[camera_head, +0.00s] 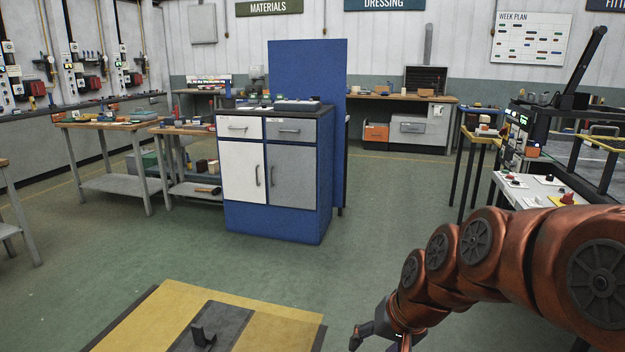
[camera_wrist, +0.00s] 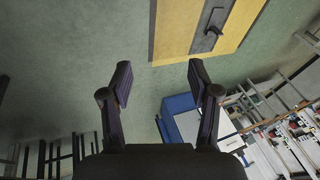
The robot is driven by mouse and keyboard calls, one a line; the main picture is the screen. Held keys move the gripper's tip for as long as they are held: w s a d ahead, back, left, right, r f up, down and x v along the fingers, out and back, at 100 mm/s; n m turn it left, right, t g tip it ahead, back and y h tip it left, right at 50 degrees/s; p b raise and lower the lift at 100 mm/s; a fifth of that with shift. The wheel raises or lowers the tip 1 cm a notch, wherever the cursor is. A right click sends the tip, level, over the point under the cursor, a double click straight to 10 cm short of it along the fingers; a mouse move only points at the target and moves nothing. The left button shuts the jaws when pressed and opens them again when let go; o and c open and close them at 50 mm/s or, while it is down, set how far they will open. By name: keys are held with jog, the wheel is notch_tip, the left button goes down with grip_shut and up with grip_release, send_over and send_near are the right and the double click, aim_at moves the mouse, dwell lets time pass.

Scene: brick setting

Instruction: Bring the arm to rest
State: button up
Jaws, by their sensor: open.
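My copper-coloured arm reaches in from the right in the head view. My gripper (camera_head: 382,338) hangs low at its end, near the bottom edge, to the right of the yellow and grey floor platform. In the wrist view my gripper (camera_wrist: 160,78) shows two dark fingers spread well apart, with nothing between them. Green floor lies beyond the fingertips. The lowest part of the gripper is cut off by the head view's bottom edge.
A yellow and grey platform (camera_head: 150,318) with a dark bracket (camera_head: 203,338) lies at the front. A blue cabinet (camera_head: 275,225) stands mid-room. Workbenches (camera_head: 108,125) line the left. A machine bench (camera_head: 515,190) stands right, near my arm. Green floor (camera_head: 380,215) between is clear.

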jog(key=s+d+f+n+g+h, duration=0.1)
jog(key=s+d+f+g, duration=0.1)
jog(key=s, duration=0.6)
jog(key=s+d+f+g+h, duration=0.1)
jog(key=s+d+g, duration=0.15)
jog(key=s, duration=0.55)
jog(key=s+d+f+n+g+h, duration=0.1)
jog(key=s+d+f+g, duration=0.15)
jog(key=s, duration=0.65)
notch_tip(320, 180, up, 21)
jog(key=t+p, duration=0.1)
jog(key=p, duration=1.7)
jog(key=shift+w+f+t+p, duration=0.15)
jog(key=shift+w+t+p, duration=0.2)
jog(key=shift+w+t, duration=0.1)
